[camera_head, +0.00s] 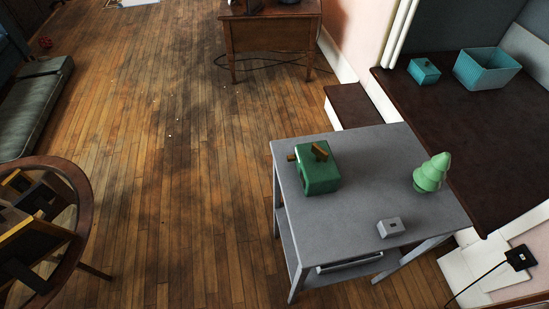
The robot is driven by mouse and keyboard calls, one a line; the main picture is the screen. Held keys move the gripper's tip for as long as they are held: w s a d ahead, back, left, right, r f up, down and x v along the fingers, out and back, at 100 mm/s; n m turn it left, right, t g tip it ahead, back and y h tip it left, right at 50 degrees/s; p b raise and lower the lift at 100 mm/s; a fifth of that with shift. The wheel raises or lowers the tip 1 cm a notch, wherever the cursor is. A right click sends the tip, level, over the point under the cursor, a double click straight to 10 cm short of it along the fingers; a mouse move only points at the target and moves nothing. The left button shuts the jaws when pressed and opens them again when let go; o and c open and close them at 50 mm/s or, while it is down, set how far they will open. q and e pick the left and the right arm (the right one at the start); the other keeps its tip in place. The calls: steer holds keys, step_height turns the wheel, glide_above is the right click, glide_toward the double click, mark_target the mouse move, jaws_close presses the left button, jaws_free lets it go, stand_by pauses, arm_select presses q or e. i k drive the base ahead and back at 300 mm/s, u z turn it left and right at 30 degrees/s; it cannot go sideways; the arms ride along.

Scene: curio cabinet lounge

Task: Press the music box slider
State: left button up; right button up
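A green box (319,174), which looks like the music box, stands on the grey table (352,213) near its far left corner. A brown wooden piece (319,151) sits on its top, and another brown piece (292,157) sticks out at its left side. I cannot tell which of these is the slider. Neither of my grippers is in view.
A light green tree figure (432,173) and a small grey block (390,227) also stand on the table. A dark ledge (450,140) with a teal box (424,71) and teal basket (486,69) lies at right. A round wooden table (84,215) is at left; the floor between is open.

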mark_target(291, 158)
steer(key=k, duration=0.5)
steer(key=u, duration=1.85)
steer(key=i, duration=0.95)
steer(key=z, duration=1.5)
